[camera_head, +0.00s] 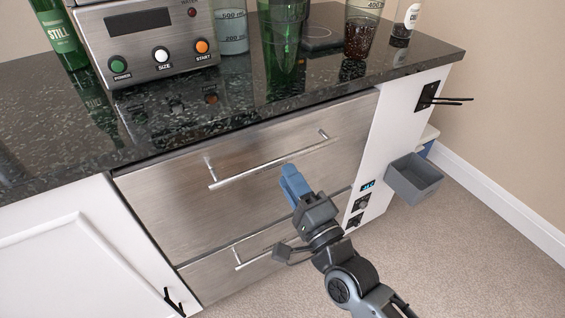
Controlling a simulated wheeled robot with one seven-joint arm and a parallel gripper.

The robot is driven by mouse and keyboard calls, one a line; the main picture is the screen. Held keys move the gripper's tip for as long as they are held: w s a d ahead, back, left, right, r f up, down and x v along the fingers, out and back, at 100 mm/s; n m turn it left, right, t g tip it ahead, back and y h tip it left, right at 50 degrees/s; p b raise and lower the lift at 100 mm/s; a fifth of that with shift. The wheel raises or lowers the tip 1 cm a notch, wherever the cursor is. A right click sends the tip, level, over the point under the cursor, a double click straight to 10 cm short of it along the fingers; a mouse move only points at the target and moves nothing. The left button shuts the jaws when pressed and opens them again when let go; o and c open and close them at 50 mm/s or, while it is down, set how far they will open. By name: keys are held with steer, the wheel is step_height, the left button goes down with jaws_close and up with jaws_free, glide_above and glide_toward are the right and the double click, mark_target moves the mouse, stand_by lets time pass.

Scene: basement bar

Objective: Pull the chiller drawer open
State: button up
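The chiller has two stainless steel drawer fronts under the dark counter. The upper drawer front (165,205) looks flush and closed. Its long bar handle (262,163) runs slantwise across it. The lower drawer front (215,278) also looks closed, with its own bar handle (262,253) partly hidden behind my arm. My gripper (289,172), with blue fingers, is in front of the upper drawer. Its tips show just below the right half of the upper handle. I cannot tell if they touch it, or how far apart the fingers are.
The black stone counter (45,145) overhangs the drawers and carries a control-panel machine (150,40), bottles and measuring beakers. A grey bin (414,180) sticks out from the white end panel at right. A white cabinet door (60,260) is at left. Carpet (480,260) is clear at right.

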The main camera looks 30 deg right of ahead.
mark_target(279, 159)
steer(key=shift+x, duration=2.7)
steer(key=shift+c, duration=0.3)
jaws_close()
